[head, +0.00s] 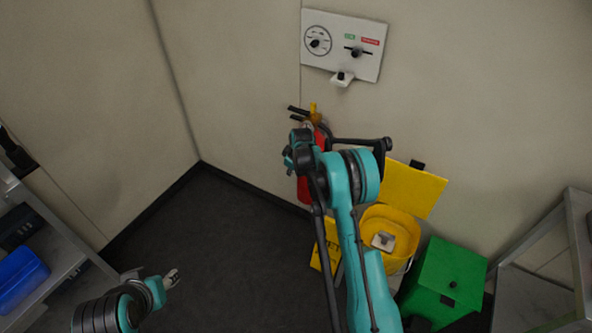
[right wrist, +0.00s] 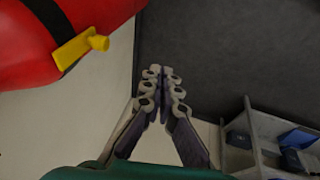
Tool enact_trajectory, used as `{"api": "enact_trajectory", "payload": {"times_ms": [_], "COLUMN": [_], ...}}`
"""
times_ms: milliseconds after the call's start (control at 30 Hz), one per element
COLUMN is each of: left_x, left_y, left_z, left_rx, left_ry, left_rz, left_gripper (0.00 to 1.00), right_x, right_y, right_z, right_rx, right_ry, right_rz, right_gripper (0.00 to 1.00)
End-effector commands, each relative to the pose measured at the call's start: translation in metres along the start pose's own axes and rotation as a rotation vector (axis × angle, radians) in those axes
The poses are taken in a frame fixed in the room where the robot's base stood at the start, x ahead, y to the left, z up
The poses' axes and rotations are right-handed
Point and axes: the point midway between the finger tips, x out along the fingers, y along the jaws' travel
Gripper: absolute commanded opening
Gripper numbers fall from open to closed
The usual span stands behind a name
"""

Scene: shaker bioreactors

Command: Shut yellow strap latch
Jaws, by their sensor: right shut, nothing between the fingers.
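The yellow strap latch (right wrist: 78,52) shows in the right wrist view at the upper left, on a black strap (right wrist: 52,18) around a red extinguisher (right wrist: 25,50). Its knobbed end sticks out from the red body, toward the right. My right gripper (right wrist: 163,72) is shut and empty, apart from the latch and to its right in that view. In the head view the extinguisher (head: 306,190) is by the wall, mostly hidden behind my right gripper and arm, and the latch cannot be made out. My left gripper (head: 173,277) is low at the left, far from the extinguisher; its opening is unclear.
A control panel (head: 345,45) is on the wall above. A yellow bin (head: 400,220) with raised lid and a green box (head: 445,275) stand right of my right arm. Metal shelving (head: 45,275) with a blue tray is at left. The dark floor between is clear.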

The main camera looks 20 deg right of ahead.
Motion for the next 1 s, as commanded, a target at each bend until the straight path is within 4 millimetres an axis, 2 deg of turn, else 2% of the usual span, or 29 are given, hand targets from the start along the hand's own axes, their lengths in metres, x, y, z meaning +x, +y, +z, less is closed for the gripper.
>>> {"api": "enact_trajectory", "payload": {"times_ms": [200, 400, 600, 1000], "left_x": [-0.017, -0.023, -0.025, -0.025], "left_y": [0.000, 0.000, 0.000, 0.000], "left_z": [-0.012, -0.017, -0.018, -0.018], "left_rx": [0.000, 0.000, 0.000, 0.000], "left_ry": [0.000, 0.000, 0.000, 0.000], "left_rz": [0.000, 0.000, 0.000, 0.000], "left_gripper": [0.43, 0.43, 0.43, 0.43], "right_x": [-0.023, -0.034, -0.037, -0.037], "right_y": [-0.048, -0.078, -0.089, -0.090], "right_z": [0.010, 0.017, 0.021, 0.021], "right_rx": [-0.002, -0.001, 0.000, 0.000], "right_ry": [0.001, 0.000, 0.000, 0.000], "right_rz": [-0.001, 0.000, 0.000, 0.000], "right_gripper": [0.00, 0.00, 0.00, 0.00]}}
